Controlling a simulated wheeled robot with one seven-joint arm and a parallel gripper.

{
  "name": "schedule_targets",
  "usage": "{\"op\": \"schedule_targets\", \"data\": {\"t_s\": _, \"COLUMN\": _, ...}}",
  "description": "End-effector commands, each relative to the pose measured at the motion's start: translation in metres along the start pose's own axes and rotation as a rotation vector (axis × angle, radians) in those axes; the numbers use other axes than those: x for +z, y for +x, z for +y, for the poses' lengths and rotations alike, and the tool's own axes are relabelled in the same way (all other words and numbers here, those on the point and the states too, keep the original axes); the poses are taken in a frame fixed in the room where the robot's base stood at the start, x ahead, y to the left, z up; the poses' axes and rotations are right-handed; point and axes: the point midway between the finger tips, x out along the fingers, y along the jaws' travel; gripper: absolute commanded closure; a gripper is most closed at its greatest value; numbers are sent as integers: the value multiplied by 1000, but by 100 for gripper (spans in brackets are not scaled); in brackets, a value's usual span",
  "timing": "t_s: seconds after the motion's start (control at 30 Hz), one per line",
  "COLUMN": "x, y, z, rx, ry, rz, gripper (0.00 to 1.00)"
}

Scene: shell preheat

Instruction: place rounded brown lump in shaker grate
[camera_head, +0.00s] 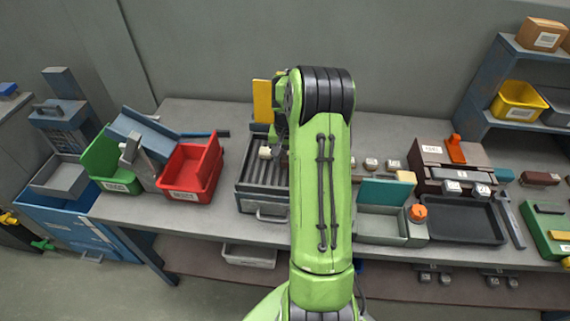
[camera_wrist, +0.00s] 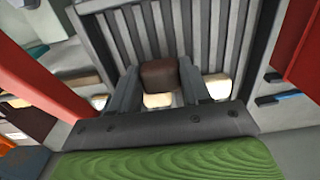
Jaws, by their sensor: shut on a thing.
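The rounded brown lump (camera_wrist: 160,75) is between the fingers of my gripper (camera_wrist: 160,88) in the wrist view, and the gripper is shut on it. The grey slatted shaker grate (camera_wrist: 190,25) lies behind and below the lump in that view. In the head view the shaker grate (camera_head: 260,176) stands on the bench, left of my arm. My arm hides its right part and the brown lump there. I cannot tell whether the lump touches the slats.
A cream lump (camera_head: 265,153) is at the grate; another pale piece (camera_wrist: 218,86) shows beside the right finger. A red bin (camera_head: 190,170) and green bin (camera_head: 115,178) stand left. Right of my arm are a grey box (camera_head: 380,226) and a dark tray (camera_head: 466,222).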

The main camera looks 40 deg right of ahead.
Motion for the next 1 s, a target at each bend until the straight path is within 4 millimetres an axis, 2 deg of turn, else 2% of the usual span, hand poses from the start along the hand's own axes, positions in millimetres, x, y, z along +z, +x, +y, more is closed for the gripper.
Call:
{"op": "schedule_targets", "data": {"t_s": 0.13, "x": 1, "y": 27, "z": 1, "rx": 1, "ry": 1, "rz": -3, "gripper": 83}}
{"op": "schedule_targets", "data": {"t_s": 0.47, "x": 0, "y": 32, "z": 0, "rx": 1, "ry": 0, "rz": 0, "gripper": 83}}
{"op": "schedule_targets", "data": {"t_s": 0.5, "x": 0, "y": 32, "z": 0, "rx": 0, "ry": 0, "rz": 0, "gripper": 50}}
{"op": "schedule_targets", "data": {"t_s": 0.63, "x": 0, "y": 31, "z": 0, "rx": 0, "ry": 0, "rz": 0, "gripper": 30}}
{"op": "schedule_targets", "data": {"t_s": 0.67, "x": 0, "y": 31, "z": 0, "rx": 0, "ry": 0, "rz": 0, "gripper": 28}}
{"op": "schedule_targets", "data": {"t_s": 0.9, "x": 0, "y": 30, "z": 0, "rx": 0, "ry": 0, "rz": 0, "gripper": 28}}
{"op": "schedule_targets", "data": {"t_s": 1.0, "x": 0, "y": 22, "z": 0, "rx": 0, "ry": 0, "rz": 2, "gripper": 28}}
